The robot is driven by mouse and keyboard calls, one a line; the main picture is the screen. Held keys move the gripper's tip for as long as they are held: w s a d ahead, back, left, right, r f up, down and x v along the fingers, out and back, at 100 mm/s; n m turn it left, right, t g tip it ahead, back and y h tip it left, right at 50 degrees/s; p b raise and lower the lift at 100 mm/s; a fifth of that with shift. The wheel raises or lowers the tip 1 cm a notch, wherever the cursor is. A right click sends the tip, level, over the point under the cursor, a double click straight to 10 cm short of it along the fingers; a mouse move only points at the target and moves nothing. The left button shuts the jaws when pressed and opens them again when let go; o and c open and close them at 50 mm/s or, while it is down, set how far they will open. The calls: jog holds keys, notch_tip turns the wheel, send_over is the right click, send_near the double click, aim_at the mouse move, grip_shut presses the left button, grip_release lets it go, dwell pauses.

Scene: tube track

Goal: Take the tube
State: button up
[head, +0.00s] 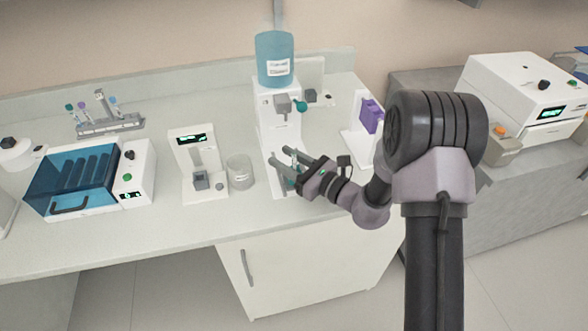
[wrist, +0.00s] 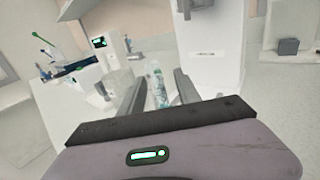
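A clear tube with teal marks (wrist: 157,86) stands between the fingers of my gripper (wrist: 157,88) in the wrist view. Gaps show on both sides of it, so my gripper looks open around it and not closed on it. In the head view my gripper (head: 280,157) reaches in from the right, at the base of the white dispenser (head: 278,128) with the blue tank. A teal part of the tube (head: 290,184) shows below the fingers there; the rest of it is largely hidden by them.
A glass beaker (head: 240,173) and a small white device (head: 197,160) with a display stand left of the dispenser. Further left are a blue-lidded machine (head: 75,180) and a grey rack (head: 110,124). A white stand with a purple block (head: 371,115) is to the right. The front counter strip is clear.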

grip_shut()
jog(key=shift+r, duration=0.1)
notch_tip(320, 180, up, 10)
jog(key=p, duration=0.4)
